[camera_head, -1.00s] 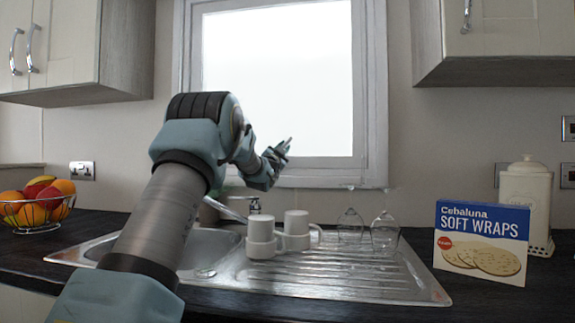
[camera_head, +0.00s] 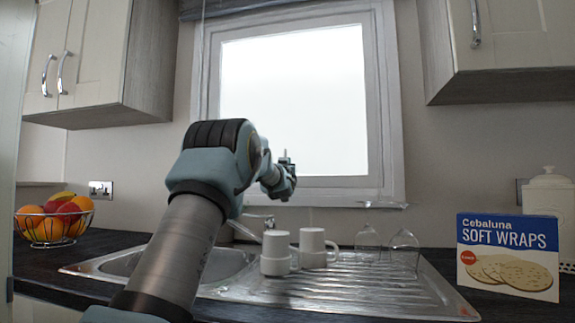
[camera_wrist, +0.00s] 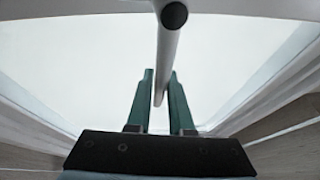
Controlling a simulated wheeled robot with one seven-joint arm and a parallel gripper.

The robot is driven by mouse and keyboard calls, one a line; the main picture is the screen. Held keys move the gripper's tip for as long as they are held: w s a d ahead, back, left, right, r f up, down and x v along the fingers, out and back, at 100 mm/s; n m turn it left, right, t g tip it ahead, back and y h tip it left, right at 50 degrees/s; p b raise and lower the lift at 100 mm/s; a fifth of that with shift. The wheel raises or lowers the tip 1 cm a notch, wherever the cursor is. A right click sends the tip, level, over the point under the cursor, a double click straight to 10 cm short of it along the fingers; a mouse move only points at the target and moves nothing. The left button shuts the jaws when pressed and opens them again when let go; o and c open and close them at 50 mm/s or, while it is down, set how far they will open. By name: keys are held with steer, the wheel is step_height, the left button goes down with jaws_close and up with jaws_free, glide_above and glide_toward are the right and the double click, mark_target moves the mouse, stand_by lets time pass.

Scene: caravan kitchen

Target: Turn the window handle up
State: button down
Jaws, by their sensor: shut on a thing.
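The window handle (camera_wrist: 168,50) is a pale bar with a dark round end cap in the wrist view. Its lower part runs between the two green fingers of my gripper (camera_wrist: 160,102), which is shut on it. In the head view my gripper (camera_head: 286,162) is at the lower part of the window (camera_head: 300,95), with a thin piece pointing upward. I cannot tell there whether that piece is handle or finger. My arm and gripper hide most of the handle in the head view.
Below the window are a steel sink and drainer (camera_head: 355,295) with white mugs (camera_head: 275,252) and upturned glasses (camera_head: 403,250). A fruit basket (camera_head: 52,222) stands left, a wraps box (camera_head: 508,255) right. Wall cupboards (camera_head: 95,60) flank the window.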

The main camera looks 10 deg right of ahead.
steer(key=shift+a+f, duration=0.1)
stand_by(0.4)
steer(key=c, duration=0.8)
jaws_free()
steer(key=b+v, duration=0.2)
steer(key=v, duration=0.8)
steer(key=shift+s+f+b, duration=0.1)
steer(key=shift+s+b, duration=0.25)
